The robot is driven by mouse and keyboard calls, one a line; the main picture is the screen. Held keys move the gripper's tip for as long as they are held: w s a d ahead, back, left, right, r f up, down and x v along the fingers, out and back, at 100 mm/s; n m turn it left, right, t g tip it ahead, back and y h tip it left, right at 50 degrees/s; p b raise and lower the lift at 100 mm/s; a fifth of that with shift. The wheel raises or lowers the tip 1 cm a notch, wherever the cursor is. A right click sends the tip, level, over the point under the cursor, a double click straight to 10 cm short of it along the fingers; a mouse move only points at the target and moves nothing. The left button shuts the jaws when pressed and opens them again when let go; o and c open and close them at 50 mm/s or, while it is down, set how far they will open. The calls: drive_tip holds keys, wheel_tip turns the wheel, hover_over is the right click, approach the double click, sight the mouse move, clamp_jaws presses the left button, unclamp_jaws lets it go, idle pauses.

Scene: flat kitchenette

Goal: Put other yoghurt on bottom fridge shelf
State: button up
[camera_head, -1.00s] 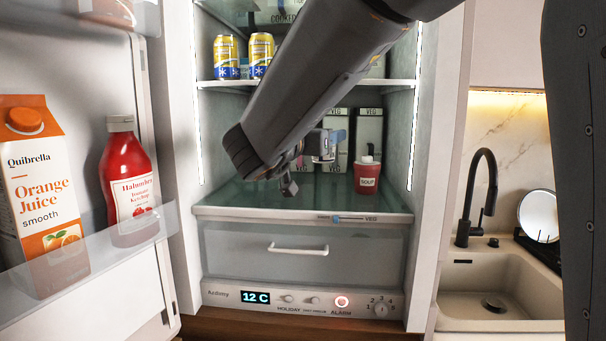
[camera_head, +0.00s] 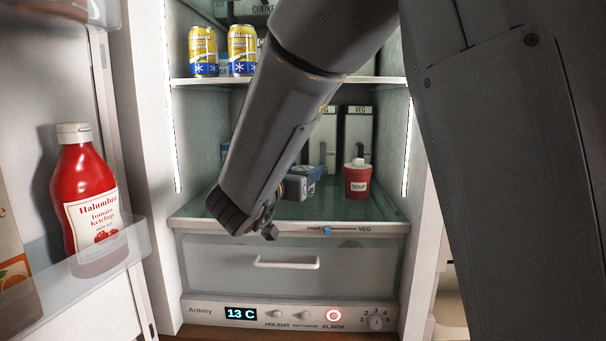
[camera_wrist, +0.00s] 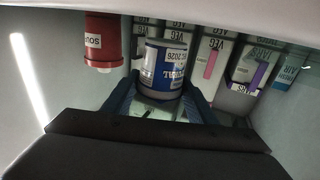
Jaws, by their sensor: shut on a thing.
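The yoghurt (camera_wrist: 166,65) is a white and blue tub with a "NATURAL" label and a date in the wrist view. My gripper (camera_wrist: 162,92) is shut on it, with a dark blue finger on each side. In the head view my gripper (camera_head: 300,182) is low inside the fridge, left of the soup cup. My arm hides part of it there, and the tub is hard to separate from the fingers. The bottom fridge shelf (camera_head: 375,207) is greenish glass. The tub is at or just above it; I cannot tell if they touch.
A red soup cup (camera_head: 357,180) stands right of my gripper. Tall VEG cartons (camera_head: 357,130) stand behind. Yellow cans (camera_head: 242,50) are on the shelf above. The open door holds a ketchup bottle (camera_head: 90,205). Glass at the shelf's front right is bare.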

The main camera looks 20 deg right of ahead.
drive_tip(key=shift+f, duration=0.6)
drive_tip(key=shift+f, duration=0.15)
drive_tip(key=o, duration=1.3)
drive_tip(key=shift+c, duration=0.2)
drive_tip(key=shift+r, duration=0.2)
drive_tip(key=b+v, duration=0.2)
drive_tip(key=v, duration=1)
drive_tip(key=shift+b, duration=0.3)
